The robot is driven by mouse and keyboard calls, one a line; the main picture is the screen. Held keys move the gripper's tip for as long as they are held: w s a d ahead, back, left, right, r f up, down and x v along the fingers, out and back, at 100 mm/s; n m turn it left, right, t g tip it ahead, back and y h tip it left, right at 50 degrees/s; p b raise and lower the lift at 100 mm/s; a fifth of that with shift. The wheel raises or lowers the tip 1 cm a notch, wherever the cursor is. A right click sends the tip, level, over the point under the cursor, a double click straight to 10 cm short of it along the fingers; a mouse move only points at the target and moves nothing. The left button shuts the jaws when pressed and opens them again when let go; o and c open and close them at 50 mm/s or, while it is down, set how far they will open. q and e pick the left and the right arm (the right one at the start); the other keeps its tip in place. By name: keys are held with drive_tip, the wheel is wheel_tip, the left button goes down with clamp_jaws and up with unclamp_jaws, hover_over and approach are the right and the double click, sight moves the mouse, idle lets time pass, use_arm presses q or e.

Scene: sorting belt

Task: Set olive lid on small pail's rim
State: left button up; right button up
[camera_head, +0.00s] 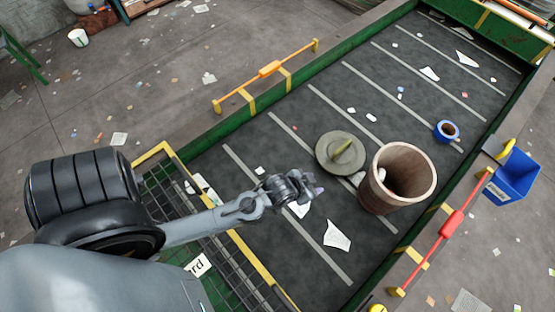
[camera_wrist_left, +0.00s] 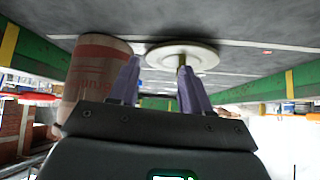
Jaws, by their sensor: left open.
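The olive lid (camera_head: 329,160), a round disc with a raised green handle, lies flat on the dark belt. A brown, open-topped pail (camera_head: 378,199) stands upright just right of it, and its inside looks empty. My left gripper (camera_head: 318,190) is over the belt, to the left of and below the lid in the head view, open and empty. In the left wrist view my left gripper (camera_wrist_left: 158,66) has its fingers apart, with the lid (camera_wrist_left: 202,55) beyond them and the pail (camera_wrist_left: 92,75) at the left. My right gripper is not in view.
A small blue cup (camera_head: 440,133) stands on the belt right of the pail. Scraps lie scattered on the belt. Green side rails (camera_head: 225,130) edge it, with an orange bar (camera_head: 270,69) and a red bar (camera_head: 452,223). A blue bin (camera_head: 515,178) is outside at right.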

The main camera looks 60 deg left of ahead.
use_arm(q)
drive_tip(key=s+r+g, duration=0.1)
drive_tip(key=s+r, duration=0.1)
drive_tip(key=s, duration=0.2)
drive_tip(key=s+r+m+g, duration=0.1)
drive_tip(key=s+g, duration=0.1)
drive_tip(key=s, duration=0.3)
drive_tip(key=s+d+r+g, duration=0.1)
drive_tip(key=s+r, duration=0.1)
drive_tip(key=s, duration=0.3)
drive_tip(key=shift+r+m+g, duration=0.3)
drive_tip(key=shift+g, duration=0.1)
drive_tip(key=shift+c, duration=0.3)
drive_tip(key=shift+w, duration=0.1)
